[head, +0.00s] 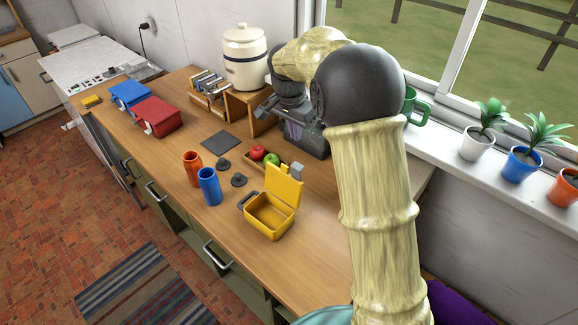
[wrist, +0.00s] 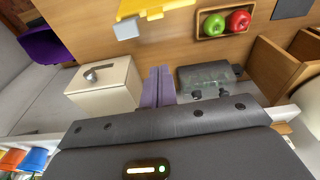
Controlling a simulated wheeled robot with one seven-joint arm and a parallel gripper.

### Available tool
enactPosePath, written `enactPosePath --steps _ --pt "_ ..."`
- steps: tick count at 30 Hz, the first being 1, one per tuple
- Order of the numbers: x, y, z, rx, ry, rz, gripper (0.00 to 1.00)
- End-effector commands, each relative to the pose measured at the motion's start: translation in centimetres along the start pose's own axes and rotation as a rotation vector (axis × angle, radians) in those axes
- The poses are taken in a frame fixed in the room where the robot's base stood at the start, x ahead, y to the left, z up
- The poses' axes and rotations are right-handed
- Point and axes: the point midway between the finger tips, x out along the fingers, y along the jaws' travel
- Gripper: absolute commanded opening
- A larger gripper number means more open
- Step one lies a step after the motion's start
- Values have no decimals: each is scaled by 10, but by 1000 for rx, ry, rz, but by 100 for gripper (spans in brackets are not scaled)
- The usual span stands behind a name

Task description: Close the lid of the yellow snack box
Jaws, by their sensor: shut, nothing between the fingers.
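The yellow snack box (head: 262,222) stands open on the wooden counter, with a dark handle at its left side. In the head view my arm reaches behind the box, and the fingertips are hard to make out.
A wooden tray with a red apple (wrist: 239,20) and a green apple (wrist: 214,24) sits behind the box. Orange (head: 192,168) and blue (head: 209,186) cups stand to its left. A grey appliance (wrist: 208,78) and a cream box (wrist: 105,88) flank my fingers.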

Motion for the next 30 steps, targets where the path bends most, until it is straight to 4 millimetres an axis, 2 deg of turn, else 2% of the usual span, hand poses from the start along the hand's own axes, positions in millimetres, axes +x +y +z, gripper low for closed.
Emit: enactPosePath --steps 14,20,30 --pt "5 -2 -1 9 1 3 0" --pt "29 -1 0 9 -1 5 0" --pt "88 -1 -1 8 -1 5 0"
